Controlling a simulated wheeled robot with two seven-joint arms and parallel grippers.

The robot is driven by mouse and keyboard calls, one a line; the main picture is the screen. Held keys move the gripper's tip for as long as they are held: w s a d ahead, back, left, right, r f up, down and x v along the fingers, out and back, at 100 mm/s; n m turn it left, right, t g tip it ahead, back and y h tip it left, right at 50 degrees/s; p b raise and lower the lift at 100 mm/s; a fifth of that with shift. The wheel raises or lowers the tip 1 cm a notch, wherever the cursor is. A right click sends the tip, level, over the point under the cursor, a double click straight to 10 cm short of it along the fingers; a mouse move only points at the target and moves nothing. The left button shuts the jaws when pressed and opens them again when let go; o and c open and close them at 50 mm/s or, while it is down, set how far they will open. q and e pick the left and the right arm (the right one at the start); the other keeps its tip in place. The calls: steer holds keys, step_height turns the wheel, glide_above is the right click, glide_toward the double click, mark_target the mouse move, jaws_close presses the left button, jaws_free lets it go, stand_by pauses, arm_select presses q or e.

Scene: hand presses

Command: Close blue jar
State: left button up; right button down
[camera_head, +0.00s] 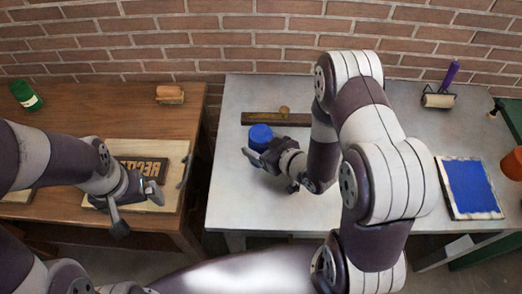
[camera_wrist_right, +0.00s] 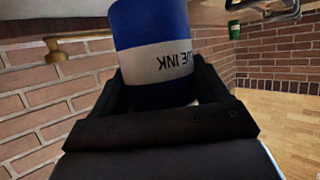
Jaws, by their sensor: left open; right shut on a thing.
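The blue jar (camera_head: 260,134) is on the grey metal table, near its left side. In the right wrist view the jar (camera_wrist_right: 155,25) has blue bands and a white label with upside-down ink lettering. My right gripper (camera_head: 270,162) is shut on the jar, one finger on each side of it (camera_wrist_right: 170,95). A separate lid cannot be made out, and whether the jar is open or covered cannot be told.
A wooden bar with a knob (camera_head: 280,118) lies behind the jar. A framed blue pad (camera_head: 470,188) and a roller (camera_head: 440,98) are at the right. On the wooden table (camera_head: 100,100) are a green jar (camera_head: 25,95), a wooden block (camera_head: 170,94) and a letter plate (camera_head: 148,167).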

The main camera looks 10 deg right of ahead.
steer(key=shift+w+f, duration=0.1)
steer(key=shift+f, duration=1.55)
steer(key=shift+f, duration=0.15)
jaws_free()
steer(key=shift+s+r, duration=0.2)
steer(key=v, duration=1.2)
steer(key=shift+b, duration=0.45)
steer(key=shift+w+f, duration=0.1)
